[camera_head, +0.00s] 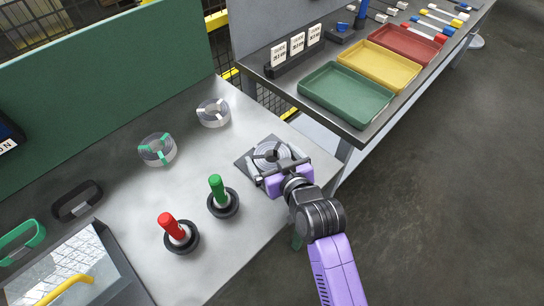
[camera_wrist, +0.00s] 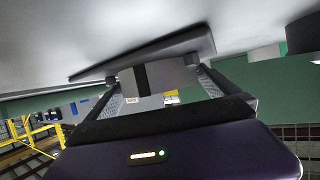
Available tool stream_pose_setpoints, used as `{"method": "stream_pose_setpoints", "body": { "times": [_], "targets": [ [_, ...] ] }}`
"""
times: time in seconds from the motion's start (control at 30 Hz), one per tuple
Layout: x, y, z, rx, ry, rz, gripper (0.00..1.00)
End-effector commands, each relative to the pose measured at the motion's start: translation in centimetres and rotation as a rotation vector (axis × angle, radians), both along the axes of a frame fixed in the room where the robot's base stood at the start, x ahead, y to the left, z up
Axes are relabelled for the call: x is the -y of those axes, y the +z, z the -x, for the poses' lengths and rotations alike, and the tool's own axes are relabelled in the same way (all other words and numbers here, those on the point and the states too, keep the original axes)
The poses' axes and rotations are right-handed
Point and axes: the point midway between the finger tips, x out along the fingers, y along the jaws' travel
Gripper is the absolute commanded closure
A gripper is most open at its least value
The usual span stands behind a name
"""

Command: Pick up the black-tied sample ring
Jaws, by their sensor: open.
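The black-tied sample ring (camera_head: 269,151) is a grey ring with dark bands, lying on a dark square pad (camera_head: 246,168) near the bench's right end. In the wrist view the ring (camera_wrist: 172,74) shows edge-on with a black band and a small label, against the pad (camera_wrist: 90,73). My gripper (camera_head: 275,158) is open, with a finger on either side of the ring. In the wrist view its fingertips (camera_wrist: 154,73) flank the ring closely; I cannot tell whether they touch it.
A green-tied ring (camera_head: 157,149) and a white-tied ring (camera_head: 213,112) lie further left. Green-handled (camera_head: 217,188) and red-handled (camera_head: 172,227) tools stand upright on round black bases. Green (camera_head: 347,96), yellow and red trays are on the other bench. The bench around the rings is clear.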

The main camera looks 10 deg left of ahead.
Motion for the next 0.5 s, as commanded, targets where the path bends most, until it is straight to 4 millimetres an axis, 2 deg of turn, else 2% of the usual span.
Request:
{"method": "stream_pose_setpoints", "body": {
  "times": [0.27,0.5],
  "targets": [
    [-0.12,-0.09,-0.21,0.0,0.0,0.0,0.0],
    [-0.1,-0.08,-0.2,0.0,0.0,0.0,0.47]
  ]
}}
